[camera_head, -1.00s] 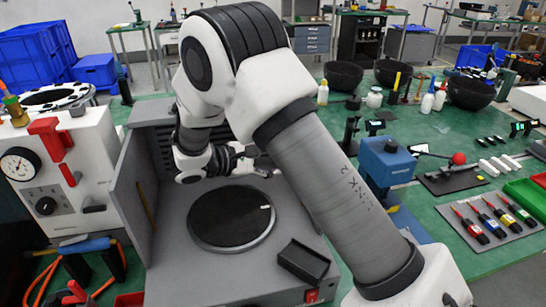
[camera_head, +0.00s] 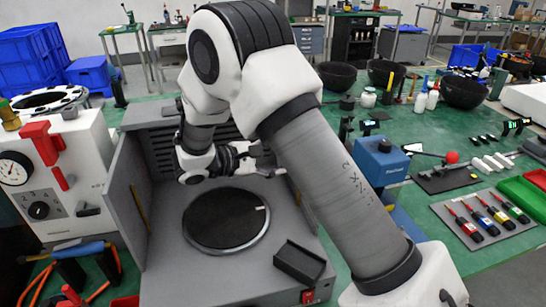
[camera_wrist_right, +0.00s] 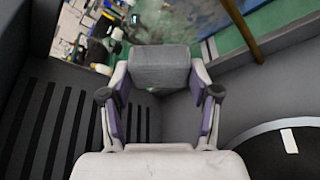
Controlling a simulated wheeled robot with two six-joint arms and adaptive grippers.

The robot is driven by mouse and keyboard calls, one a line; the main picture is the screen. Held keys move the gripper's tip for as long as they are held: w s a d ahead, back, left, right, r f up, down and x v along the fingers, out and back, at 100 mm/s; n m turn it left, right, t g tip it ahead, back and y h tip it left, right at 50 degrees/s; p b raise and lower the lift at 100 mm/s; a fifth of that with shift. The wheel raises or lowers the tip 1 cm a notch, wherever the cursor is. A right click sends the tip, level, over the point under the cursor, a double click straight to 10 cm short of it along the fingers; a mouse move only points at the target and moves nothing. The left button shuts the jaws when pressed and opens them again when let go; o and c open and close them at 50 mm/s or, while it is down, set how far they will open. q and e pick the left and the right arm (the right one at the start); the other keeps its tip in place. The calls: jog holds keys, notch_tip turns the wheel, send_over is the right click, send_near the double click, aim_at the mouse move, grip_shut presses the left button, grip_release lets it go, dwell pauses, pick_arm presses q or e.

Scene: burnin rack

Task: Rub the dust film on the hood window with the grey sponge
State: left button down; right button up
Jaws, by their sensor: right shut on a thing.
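My right gripper (camera_head: 262,161) is inside the grey hood (camera_head: 122,208), above and behind the round black plate (camera_head: 226,219). In the right wrist view the gripper (camera_wrist_right: 160,82) is shut on the grey sponge (camera_wrist_right: 160,66), a block held between its two fingers. In the head view I cannot make out the sponge. I cannot clearly pick out the hood window or a dust film on it, and my right arm covers the hood's right side. I cannot tell whether the sponge touches a surface. My left gripper is out of view.
A slotted back wall (camera_head: 166,150) stands close behind the gripper. A dark tray (camera_head: 299,260) lies at the hood's front right. A white unit with a gauge (camera_head: 92,145) stands to the left. A blue box (camera_head: 384,160) and a board of screwdrivers (camera_head: 484,219) are to the right.

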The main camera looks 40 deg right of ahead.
jog(key=shift+s+d, duration=0.1)
jog(key=shift+d, duration=0.05)
jog(key=s+a+r+p, duration=0.3)
jog(key=s+a+p, duration=0.1)
jog(key=s, duration=0.3)
jog(key=shift+r, duration=0.15)
dwell(3.1)
